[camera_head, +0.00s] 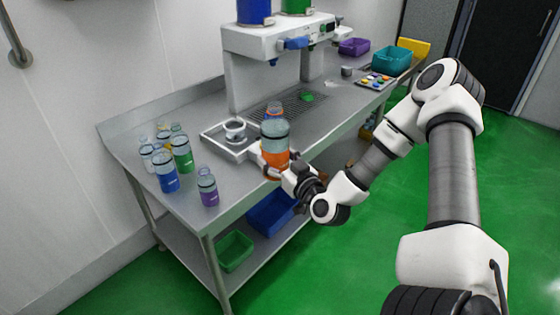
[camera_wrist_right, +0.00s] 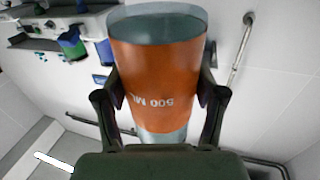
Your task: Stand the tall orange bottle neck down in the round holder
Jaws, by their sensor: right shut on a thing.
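The round holder (camera_head: 235,127) is a small metal ring on a square tray, just left of and behind the bottle. It looks empty. My left gripper is out of view.
Several bottles with blue, green, yellow and purple bands stand at the table's left; the purple one (camera_head: 207,187) is nearest the front edge. The dispenser (camera_head: 270,42) rises behind the holder. A drip grate (camera_head: 290,108) lies right of the tray. Bare steel lies between tray and bottles.

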